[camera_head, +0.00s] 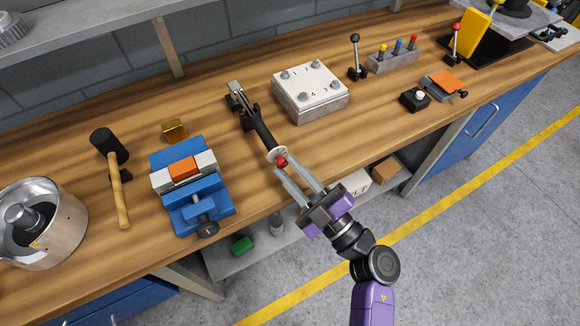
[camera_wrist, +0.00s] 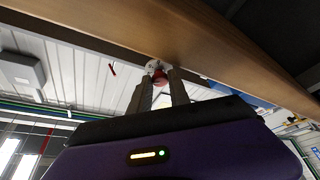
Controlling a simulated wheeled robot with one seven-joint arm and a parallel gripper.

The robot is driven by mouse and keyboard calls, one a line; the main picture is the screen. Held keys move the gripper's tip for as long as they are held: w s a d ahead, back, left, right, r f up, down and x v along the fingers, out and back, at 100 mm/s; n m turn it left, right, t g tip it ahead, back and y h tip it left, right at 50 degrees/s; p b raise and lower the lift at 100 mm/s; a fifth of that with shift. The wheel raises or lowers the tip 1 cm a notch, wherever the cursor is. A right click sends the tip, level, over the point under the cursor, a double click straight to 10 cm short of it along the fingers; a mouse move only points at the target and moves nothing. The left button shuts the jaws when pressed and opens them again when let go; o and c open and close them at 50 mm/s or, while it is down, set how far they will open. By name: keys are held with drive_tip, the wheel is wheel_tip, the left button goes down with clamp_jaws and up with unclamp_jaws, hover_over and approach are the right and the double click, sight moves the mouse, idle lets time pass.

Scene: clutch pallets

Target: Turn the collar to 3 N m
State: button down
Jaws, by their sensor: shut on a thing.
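A black torque screwdriver (camera_head: 259,130) lies held in a stand (camera_head: 237,98) on the bench, its near end towards the front edge. A pale scale disc (camera_head: 276,152) and a red collar (camera_head: 281,161) sit at that near end. My gripper (camera_head: 284,168) is shut on the red collar, with its long grey fingers reaching up from the front of the bench. In the wrist view the red collar (camera_wrist: 160,79) shows between the two fingertips, below the pale disc (camera_wrist: 154,66). The scale's marks are too small to read.
A blue vise (camera_head: 195,190) with an orange block stands left of the tool. A metal block with numbered bolts (camera_head: 311,92) stands behind right. A hammer (camera_head: 118,185) and pot (camera_head: 42,225) are further left. The bench underside and edge (camera_wrist: 200,35) are close above my gripper.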

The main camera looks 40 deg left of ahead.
drive_tip(key=n+g+p, duration=0.1)
drive_tip(key=n, duration=0.1)
drive_tip(key=n+h, duration=0.1)
drive_tip(key=n, duration=0.2)
drive_tip(key=n+g+p, duration=0.1)
drive_tip(key=n, duration=0.1)
drive_tip(key=shift+w+r+n+g+h+p, duration=0.2)
drive_tip(key=shift+r+n+g+h+p, duration=0.1)
drive_tip(key=shift+r+h, duration=0.1)
drive_tip(key=n+h+p, duration=0.1)
drive_tip(key=n, duration=0.2)
drive_tip(key=shift+r+p, duration=0.15)
drive_tip(key=shift+p, duration=0.2)
drive_tip(key=shift+n+h+p, duration=0.5)
drive_tip(key=shift+n+p, duration=0.1)
drive_tip(key=shift+n, duration=0.5)
drive_tip(key=c, duration=1.2)
unclamp_jaws()
drive_tip(key=shift+c, duration=0.2)
